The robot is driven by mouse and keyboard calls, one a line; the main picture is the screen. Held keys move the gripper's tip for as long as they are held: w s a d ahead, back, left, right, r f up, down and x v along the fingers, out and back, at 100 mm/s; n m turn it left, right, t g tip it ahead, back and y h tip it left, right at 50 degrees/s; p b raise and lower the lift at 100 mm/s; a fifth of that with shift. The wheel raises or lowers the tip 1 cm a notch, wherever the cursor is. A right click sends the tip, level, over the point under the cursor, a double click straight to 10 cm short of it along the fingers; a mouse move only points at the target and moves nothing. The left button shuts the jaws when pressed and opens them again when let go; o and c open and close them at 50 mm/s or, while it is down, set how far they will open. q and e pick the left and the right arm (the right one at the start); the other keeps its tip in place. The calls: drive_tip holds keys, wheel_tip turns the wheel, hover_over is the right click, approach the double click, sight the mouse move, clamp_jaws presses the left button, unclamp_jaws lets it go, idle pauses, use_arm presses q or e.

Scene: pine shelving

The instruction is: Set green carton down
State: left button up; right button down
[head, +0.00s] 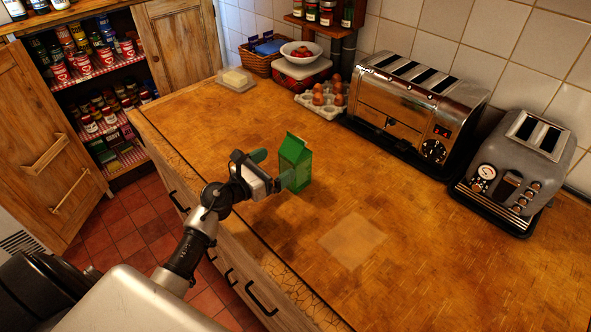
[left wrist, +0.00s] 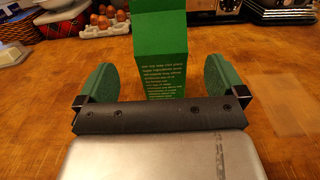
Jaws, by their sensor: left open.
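The green carton (head: 295,160) stands upright on the wooden counter (head: 400,235). In the left wrist view the carton (left wrist: 160,50) stands just ahead of my left gripper, with white print on its face. My left gripper (head: 272,170) is open, its green finger pads apart on either side in the left wrist view (left wrist: 160,85). No contact between the pads and the carton shows in the left wrist view. A pale square patch (head: 352,241) lies on the counter to the right of the carton. My right gripper is not in view.
A long toaster (head: 415,105) and a smaller grey toaster (head: 515,170) stand along the tiled wall. An egg tray (head: 322,103), a basket (head: 262,58) and a butter dish (head: 236,79) are at the back. The counter around the pale patch is clear. An open cupboard stands at the left.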

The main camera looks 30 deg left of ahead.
sight(287, 155)
use_arm(q)
drive_tip(key=shift+w+d+r, duration=0.15)
drive_tip(key=shift+w+d, duration=0.1)
drive_tip(key=shift+w, duration=0.3)
drive_tip(key=shift+w+d+r, duration=0.15)
drive_tip(key=shift+w+d, duration=0.05)
drive_tip(key=shift+w, duration=0.35)
drive_tip(key=p+x, duration=0.1)
drive_tip(key=x, duration=0.4)
drive_tip(key=shift+w+f, duration=0.1)
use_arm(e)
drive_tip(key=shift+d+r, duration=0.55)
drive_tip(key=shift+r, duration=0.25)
use_arm(q)
drive_tip(key=shift+c, duration=0.5)
drive_tip(key=c, duration=1.7)
clamp_jaws()
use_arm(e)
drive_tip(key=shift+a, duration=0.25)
use_arm(q)
drive_tip(key=shift+r, duration=0.25)
